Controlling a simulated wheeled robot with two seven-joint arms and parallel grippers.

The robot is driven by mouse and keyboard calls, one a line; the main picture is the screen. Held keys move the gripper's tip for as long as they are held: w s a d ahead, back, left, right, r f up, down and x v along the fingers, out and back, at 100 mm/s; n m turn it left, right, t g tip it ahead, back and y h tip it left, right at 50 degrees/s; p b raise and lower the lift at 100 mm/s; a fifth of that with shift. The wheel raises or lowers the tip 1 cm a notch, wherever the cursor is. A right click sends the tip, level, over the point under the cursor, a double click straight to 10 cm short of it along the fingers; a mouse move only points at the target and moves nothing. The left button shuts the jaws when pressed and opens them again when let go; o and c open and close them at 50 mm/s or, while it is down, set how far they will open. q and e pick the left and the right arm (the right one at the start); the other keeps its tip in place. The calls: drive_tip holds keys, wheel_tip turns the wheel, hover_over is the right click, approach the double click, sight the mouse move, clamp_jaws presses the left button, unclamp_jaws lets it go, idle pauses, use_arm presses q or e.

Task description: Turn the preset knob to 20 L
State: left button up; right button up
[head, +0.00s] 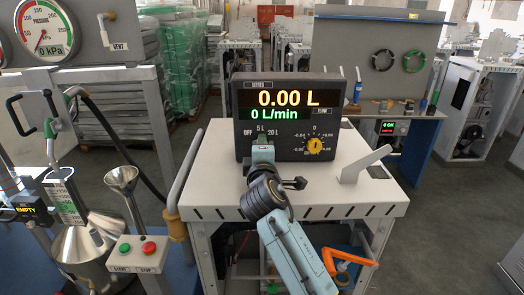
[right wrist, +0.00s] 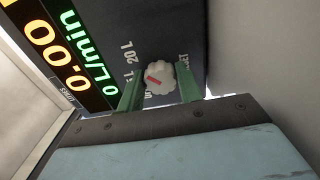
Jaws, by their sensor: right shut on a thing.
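The preset knob (right wrist: 160,76) is a pale scalloped knob with a red mark, on the dark panel (right wrist: 180,35) in the right wrist view. The red mark slants across its left part. Labels 5 L and 20 L sit to its left, 5 L partly behind a finger; I cannot tell exactly which one the mark points at. My right gripper (right wrist: 159,90) has its green fingers on both sides of the knob, shut on it. In the head view my right gripper (head: 263,148) covers the knob, below the 5 L and 20 L labels. My left gripper is not in view.
The display (head: 284,104) reads 0.00 L and 0 L/min. A yellow dial (head: 315,145) sits right of my gripper on the panel. A grey lever (head: 362,166) stands on the white bench top (head: 340,195). A funnel (head: 122,178) and a start/stop box (head: 138,252) are at left.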

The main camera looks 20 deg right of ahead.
idle(0.3)
drive_tip(key=o, duration=1)
drive_tip(key=shift+s, duration=0.1)
drive_tip(key=b+v, duration=0.1)
drive_tip(key=v, duration=1.2)
drive_tip(key=shift+s, duration=0.15)
